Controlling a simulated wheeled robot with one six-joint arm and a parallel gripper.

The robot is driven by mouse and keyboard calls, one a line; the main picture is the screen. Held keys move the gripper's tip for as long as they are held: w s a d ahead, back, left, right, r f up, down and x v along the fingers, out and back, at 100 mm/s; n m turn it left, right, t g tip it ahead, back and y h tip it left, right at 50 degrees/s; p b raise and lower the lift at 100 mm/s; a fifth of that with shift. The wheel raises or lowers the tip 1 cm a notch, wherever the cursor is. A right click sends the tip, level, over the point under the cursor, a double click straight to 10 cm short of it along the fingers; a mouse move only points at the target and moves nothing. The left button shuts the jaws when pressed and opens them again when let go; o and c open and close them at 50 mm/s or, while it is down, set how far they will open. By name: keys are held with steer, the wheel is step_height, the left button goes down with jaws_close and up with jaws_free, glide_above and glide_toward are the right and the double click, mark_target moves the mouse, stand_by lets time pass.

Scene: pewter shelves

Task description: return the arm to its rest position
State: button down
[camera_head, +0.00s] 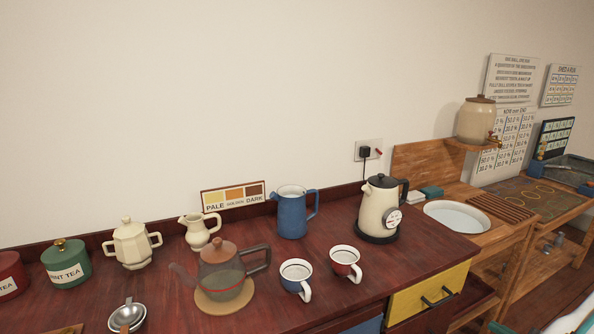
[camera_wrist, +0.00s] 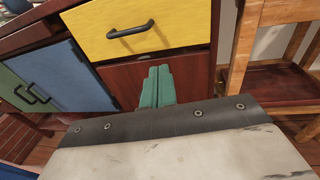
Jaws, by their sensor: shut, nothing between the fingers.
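My gripper (camera_wrist: 157,86) shows in the wrist view as two green fingers pressed together, shut and empty. It points toward the front of the dark red cabinet, below the yellow drawer (camera_wrist: 140,30) with its dark handle. I cannot tell how far the fingertips are from the cabinet front. The yellow drawer also shows in the head view (camera_head: 425,290), and it looks closed. My gripper cannot be made out in the head view.
The dark red counter (camera_head: 345,300) holds a kettle (camera_head: 381,205), a blue jug (camera_head: 291,212), a glass teapot (camera_head: 221,270) and two cups. Blue cabinet doors (camera_wrist: 55,75) stand left of the gripper. A wooden stand (camera_wrist: 247,45) is at its right.

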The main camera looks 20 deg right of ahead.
steer(key=w+a+r+n+g+y, duration=0.3)
steer(key=a+r+n+g, duration=0.6)
steer(key=a, duration=0.3)
steer(key=w+a+r+n+g+y, duration=0.35)
steer(key=a+r+n+g, duration=0.45)
steer(key=a+r, duration=0.45)
steer(key=s+a+r+n+h, duration=0.3)
steer(key=a+r+n, duration=0.4)
steer(key=a, duration=0.3)
steer(key=s+a+r+n+t+h, duration=0.1)
steer(key=s+a+r+n+h, duration=0.3)
steer(key=a+n, duration=0.6)
step_height(320, 180, up, 4)
steer(key=shift+a+f+h, duration=0.25)
steer(key=shift+a+h, duration=0.5)
steer(key=shift+h, duration=0.5)
